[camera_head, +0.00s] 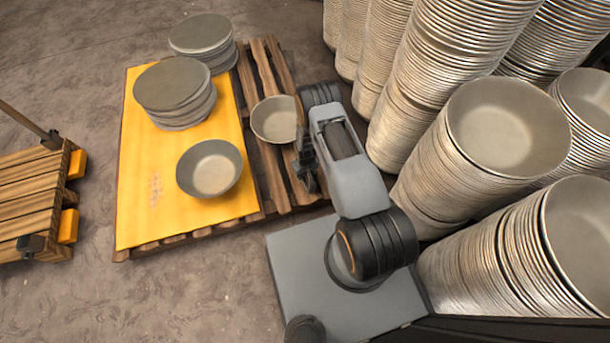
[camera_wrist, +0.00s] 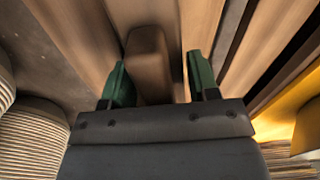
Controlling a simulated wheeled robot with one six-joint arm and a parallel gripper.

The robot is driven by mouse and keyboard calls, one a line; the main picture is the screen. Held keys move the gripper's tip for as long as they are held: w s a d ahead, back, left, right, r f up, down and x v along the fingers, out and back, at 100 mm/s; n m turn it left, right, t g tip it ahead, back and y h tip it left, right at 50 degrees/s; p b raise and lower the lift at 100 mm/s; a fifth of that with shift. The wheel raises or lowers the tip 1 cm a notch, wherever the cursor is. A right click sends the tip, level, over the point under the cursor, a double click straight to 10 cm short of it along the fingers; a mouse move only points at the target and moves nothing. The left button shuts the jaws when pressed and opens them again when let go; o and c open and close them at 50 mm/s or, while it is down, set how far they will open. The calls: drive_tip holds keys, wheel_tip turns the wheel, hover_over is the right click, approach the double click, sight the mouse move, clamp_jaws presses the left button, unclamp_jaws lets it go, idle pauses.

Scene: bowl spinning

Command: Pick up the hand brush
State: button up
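My gripper (camera_wrist: 157,65) shows in the wrist view with its two green fingertips spread apart. Between them is a brown, rounded, block-like thing, probably the hand brush (camera_wrist: 149,52). It lies close to the left finger, with a gap to the right finger; I cannot tell whether the left finger touches it. Its lower end is hidden behind the gripper body. In the head view my gripper (camera_head: 307,160) is low over the wooden pallet slats, right of a single bowl. No brush can be made out there; my arm covers that spot.
The wooden pallet (camera_head: 264,190) carries a yellow sheet (camera_head: 147,215) with a single bowl (camera_head: 209,169) and stacked plates or bowls. Another bowl (camera_head: 274,120) sits on bare slats. Tall bowl stacks (camera_head: 440,160) stand close on the right. A wooden cart (camera_head: 30,195) is at left. Floor is clear at lower left.

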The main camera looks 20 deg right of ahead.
drive_tip(key=c, duration=0.6)
drive_tip(key=shift+c, duration=0.2)
drive_tip(key=shift+r+p, duration=0.3)
drive_tip(key=shift+r, duration=0.15)
wheel_tip(320, 180, up, 2)
drive_tip(key=shift+r+p, duration=0.15)
drive_tip(key=shift+p, duration=0.5)
drive_tip(key=s+a+r+p, duration=0.5)
drive_tip(key=s+a+r, duration=0.4)
drive_tip(key=a, duration=0.1)
drive_tip(key=shift+a+r, duration=0.35)
drive_tip(key=shift+r, duration=0.05)
